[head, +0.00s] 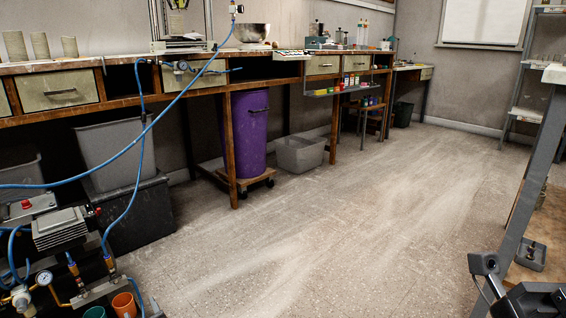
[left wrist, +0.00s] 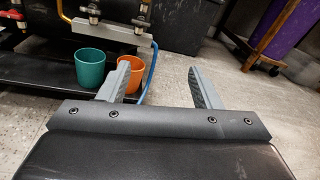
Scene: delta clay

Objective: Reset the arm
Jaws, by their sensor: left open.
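My left gripper (left wrist: 158,75) shows in the left wrist view, with its two grey fingers spread wide apart. It is open, and nothing is between the fingers; bare floor shows through the gap.
An orange cup (left wrist: 139,75) and a teal cup (left wrist: 90,68) stand on a dark shelf by the left finger. Air fittings and blue hoses (head: 135,150) hang at left. A purple bin (head: 250,135) stands beneath the long workbench (head: 120,65). The middle floor (head: 330,230) is clear.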

